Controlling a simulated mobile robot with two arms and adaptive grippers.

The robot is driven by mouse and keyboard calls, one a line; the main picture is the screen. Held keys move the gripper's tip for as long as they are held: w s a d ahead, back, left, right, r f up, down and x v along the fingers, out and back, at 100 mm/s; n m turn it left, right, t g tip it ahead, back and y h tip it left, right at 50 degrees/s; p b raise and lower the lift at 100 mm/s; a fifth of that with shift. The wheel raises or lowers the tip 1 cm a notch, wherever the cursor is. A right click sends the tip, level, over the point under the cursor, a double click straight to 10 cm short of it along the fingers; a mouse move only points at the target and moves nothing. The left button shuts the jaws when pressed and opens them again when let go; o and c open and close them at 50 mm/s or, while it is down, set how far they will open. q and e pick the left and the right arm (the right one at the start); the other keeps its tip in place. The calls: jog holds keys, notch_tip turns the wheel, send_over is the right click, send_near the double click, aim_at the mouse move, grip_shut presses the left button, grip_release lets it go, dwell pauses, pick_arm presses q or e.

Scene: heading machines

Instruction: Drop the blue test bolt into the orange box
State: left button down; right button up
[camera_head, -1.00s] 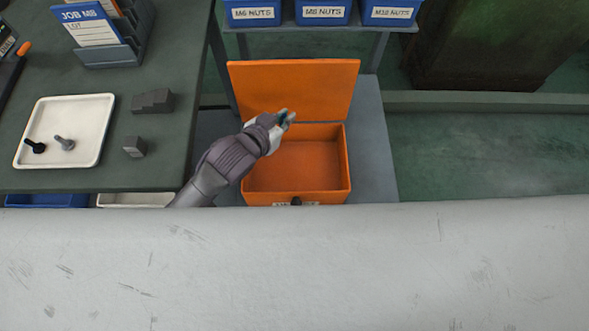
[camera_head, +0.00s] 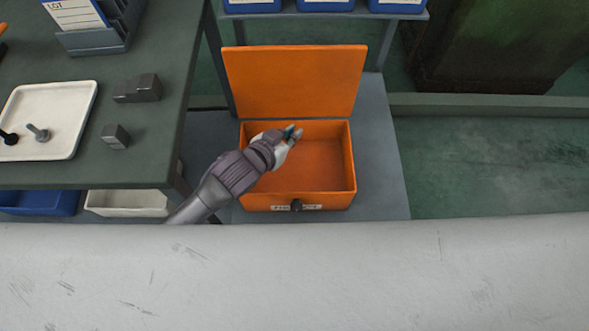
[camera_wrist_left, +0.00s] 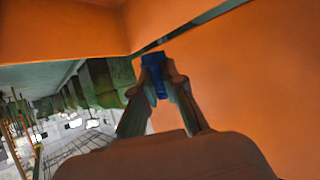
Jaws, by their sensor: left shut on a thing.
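My left gripper (camera_head: 292,134) is over the open orange box (camera_head: 325,203), near the back of its opening and below the top of its raised lid (camera_head: 296,85). In the left wrist view the fingers (camera_wrist_left: 160,92) are shut on the blue test bolt (camera_wrist_left: 153,66), with orange surfaces of the box around it. In the head view only a small bluish bit shows between the fingertips; the rest of the bolt is hidden. I cannot tell how far the fingertips are above the box floor. My right gripper is not in view.
A dark table (camera_head: 150,155) at left carries a white tray (camera_head: 75,120) with two bolts, grey metal blocks (camera_head: 138,88) and a card holder (camera_head: 105,40). Blue nut bins (camera_head: 325,5) stand on a shelf behind the box. Green floor lies open at right.

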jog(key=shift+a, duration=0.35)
pick_arm(q)
jog(key=c, duration=1.2)
grip_release()
jog(key=shift+s+a, duration=0.1)
jog(key=v, duration=1.2)
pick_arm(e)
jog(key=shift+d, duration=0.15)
